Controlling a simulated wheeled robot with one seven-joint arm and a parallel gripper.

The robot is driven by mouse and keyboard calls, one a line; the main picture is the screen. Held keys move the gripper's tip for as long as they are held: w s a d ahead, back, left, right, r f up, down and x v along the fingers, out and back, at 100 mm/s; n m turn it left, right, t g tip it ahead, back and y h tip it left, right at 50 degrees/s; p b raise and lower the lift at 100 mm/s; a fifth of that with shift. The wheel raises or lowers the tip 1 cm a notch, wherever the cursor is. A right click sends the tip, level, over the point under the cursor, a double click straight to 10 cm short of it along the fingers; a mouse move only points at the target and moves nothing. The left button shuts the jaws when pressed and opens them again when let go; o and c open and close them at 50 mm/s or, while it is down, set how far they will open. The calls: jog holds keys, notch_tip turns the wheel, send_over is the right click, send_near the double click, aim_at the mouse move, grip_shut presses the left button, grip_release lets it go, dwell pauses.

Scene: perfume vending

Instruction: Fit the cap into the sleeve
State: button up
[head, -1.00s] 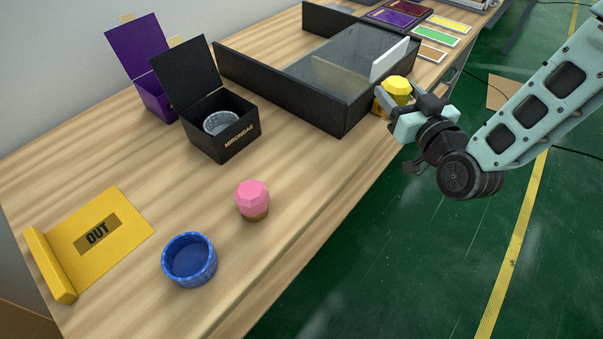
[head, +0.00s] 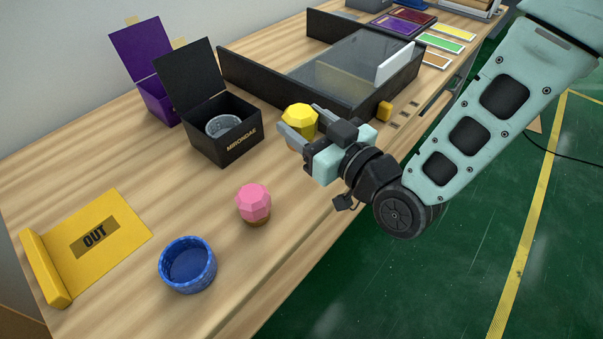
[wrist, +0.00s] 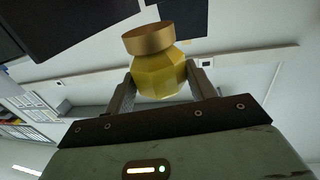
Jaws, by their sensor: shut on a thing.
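My gripper (head: 300,122) is shut on a yellow faceted cap (head: 299,118) and holds it over the table's front part, right of the black box. In the wrist view the yellow cap (wrist: 160,76) sits between both fingers, with its bronze round base (wrist: 150,39) sticking out beyond them. A blue round sleeve (head: 188,275), open at the top, stands on the table at the front left, well apart from my gripper. A grey round sleeve (head: 223,126) sits inside the open black box (head: 228,148). A pink faceted cap (head: 253,200) with a bronze base stands upright near the blue sleeve.
A yellow OUT plate (head: 120,215) lies at the left. A purple box (head: 152,100) stands behind the black one. The table between pink cap and black box is clear.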

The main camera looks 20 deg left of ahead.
notch_tip(320, 180, down, 9)
jog(key=shift+f, duration=0.2)
dwell(0.3)
jog(key=shift+f+b, duration=0.3)
jog(key=o, duration=1)
jog(key=shift+r, duration=0.1)
jog(key=shift+r+p, duration=0.1)
jog(key=shift+p, duration=0.45)
